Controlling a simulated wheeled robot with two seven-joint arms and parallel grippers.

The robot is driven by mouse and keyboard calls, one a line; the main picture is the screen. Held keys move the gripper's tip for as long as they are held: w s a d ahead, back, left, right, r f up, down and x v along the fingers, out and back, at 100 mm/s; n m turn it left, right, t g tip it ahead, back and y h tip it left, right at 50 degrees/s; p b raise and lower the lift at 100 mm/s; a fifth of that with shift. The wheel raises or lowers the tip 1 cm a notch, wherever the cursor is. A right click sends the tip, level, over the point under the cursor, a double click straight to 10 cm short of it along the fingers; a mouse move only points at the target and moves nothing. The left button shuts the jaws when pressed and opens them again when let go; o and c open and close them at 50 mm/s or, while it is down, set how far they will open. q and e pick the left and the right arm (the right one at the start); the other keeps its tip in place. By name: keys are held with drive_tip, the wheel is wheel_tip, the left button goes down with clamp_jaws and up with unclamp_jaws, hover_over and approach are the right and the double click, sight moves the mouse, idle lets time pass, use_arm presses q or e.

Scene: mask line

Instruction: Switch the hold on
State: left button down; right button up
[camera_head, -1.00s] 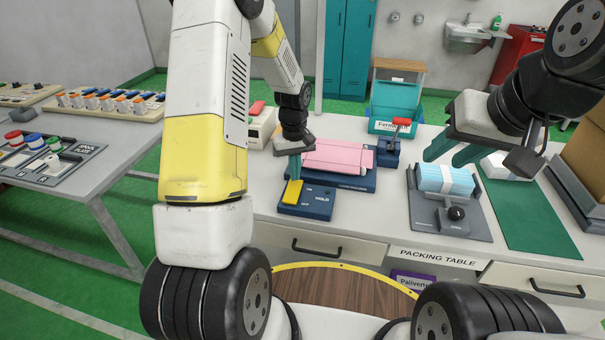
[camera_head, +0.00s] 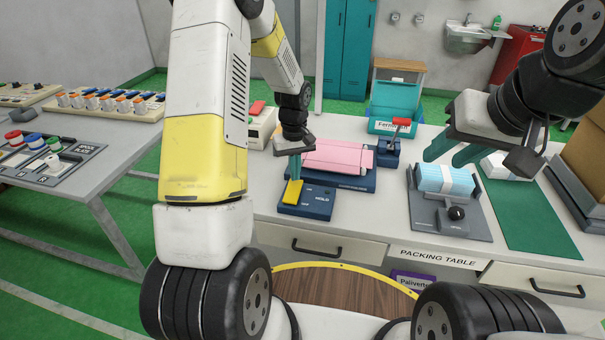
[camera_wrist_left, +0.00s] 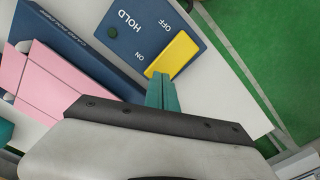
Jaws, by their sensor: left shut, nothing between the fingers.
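The hold switch is a dark blue box (camera_head: 318,204) marked HOLD, with a yellow rocker (camera_head: 292,194), on the packing table. My left gripper (camera_head: 295,177) is shut and empty, pointing down at the rocker's far end. In the left wrist view its teal fingertips (camera_wrist_left: 161,80) are at the lower end of the yellow rocker (camera_wrist_left: 180,52), on the side by the ON label; whether they press it I cannot tell. A small dark green lamp (camera_wrist_left: 112,32) is beside HOLD and looks unlit. My right gripper (camera_head: 452,154) is open, above and left of a blue mask stack (camera_head: 458,182).
A pink pack (camera_head: 335,155) lies on a blue base behind the switch. A red-handled device (camera_head: 390,150) stands behind it. The mask stack sits in a grey fixture (camera_head: 470,222) with a black knob. A green mat (camera_head: 535,225) and cardboard boxes are at the right.

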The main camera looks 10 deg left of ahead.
use_arm(q)
drive_tip(key=shift+f, duration=1.05)
idle(0.4)
drive_tip(key=shift+r, duration=3.5)
wheel_tip(320, 180, up, 10)
drive_tip(key=m+t, duration=0.1)
drive_tip(key=t, duration=0.1)
hover_over(293, 194)
drive_tip(key=s+d+r+m+t+h, duration=0.1)
drive_tip(key=s+r+m+t, duration=0.1)
drive_tip(key=s+r, duration=0.4)
drive_tip(key=s+d+r+m+t+h, duration=0.1)
drive_tip(key=s+r, duration=0.5)
drive_tip(key=s, duration=0.8)
drive_tip(key=shift+r+m+t, duration=0.25)
drive_tip(key=shift+m+t, duration=0.35)
drive_tip(key=shift+m, duration=0.5)
drive_tip(key=shift+s, duration=0.1)
